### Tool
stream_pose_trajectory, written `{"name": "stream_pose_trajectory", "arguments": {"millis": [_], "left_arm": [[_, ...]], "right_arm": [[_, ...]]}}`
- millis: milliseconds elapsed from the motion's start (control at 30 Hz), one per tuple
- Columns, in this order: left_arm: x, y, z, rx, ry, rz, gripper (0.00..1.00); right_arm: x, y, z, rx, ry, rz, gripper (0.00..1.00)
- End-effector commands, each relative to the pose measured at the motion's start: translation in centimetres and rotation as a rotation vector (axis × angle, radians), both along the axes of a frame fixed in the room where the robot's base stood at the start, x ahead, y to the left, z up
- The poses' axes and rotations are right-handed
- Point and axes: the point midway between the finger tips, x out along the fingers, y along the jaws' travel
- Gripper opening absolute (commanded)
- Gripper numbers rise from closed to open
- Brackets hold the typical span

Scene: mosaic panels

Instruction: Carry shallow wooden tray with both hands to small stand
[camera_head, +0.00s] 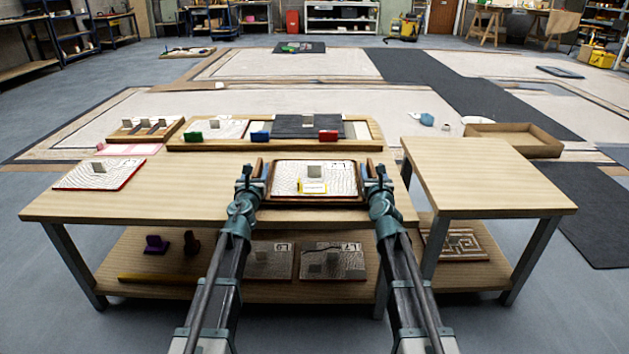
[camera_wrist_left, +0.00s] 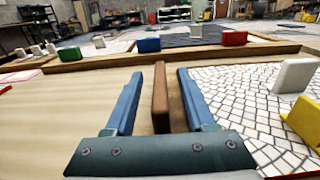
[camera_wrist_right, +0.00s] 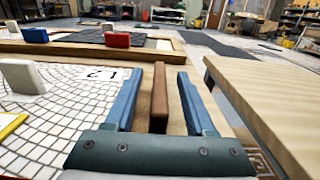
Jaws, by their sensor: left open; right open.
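The shallow wooden tray (camera_head: 316,201) sits near the right end of the main table, with a white mosaic panel (camera_head: 290,178) lying in it. My left gripper (camera_head: 252,170) is at the tray's left side. In the left wrist view, its open blue fingers (camera_wrist_left: 160,100) stand on both sides of the upright brown handle (camera_wrist_left: 161,98) with gaps. My right gripper (camera_head: 375,170) is at the right side. In the right wrist view, its open fingers (camera_wrist_right: 158,100) likewise straddle the other brown handle (camera_wrist_right: 159,98). The small stand (camera_head: 485,180) is to the right, its wooden top bare.
A long wooden frame (camera_head: 375,147) with colored blocks lies behind the tray. Another mosaic panel (camera_head: 85,176) lies at the table's left end. A narrow gap separates the main table (camera_head: 180,195) from the stand. Lower shelves hold more panels.

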Motion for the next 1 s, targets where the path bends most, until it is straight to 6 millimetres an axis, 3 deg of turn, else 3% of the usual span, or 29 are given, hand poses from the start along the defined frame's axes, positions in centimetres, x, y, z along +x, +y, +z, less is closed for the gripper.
{"name": "stream_pose_trajectory", "arguments": {"millis": [167,467,1000], "left_arm": [[-0.03,-0.01,0.00,0.000,0.000,0.000,0.55],[-0.04,0.00,0.00,0.000,0.000,0.000,0.01],[-0.03,0.01,0.00,0.000,0.000,0.000,0.00]], "right_arm": [[-0.03,0.00,0.00,0.000,0.000,0.000,0.55],[-0.03,-0.01,0.00,0.000,0.000,0.000,0.01],[-0.04,-0.03,0.00,0.000,0.000,0.000,0.00]]}}
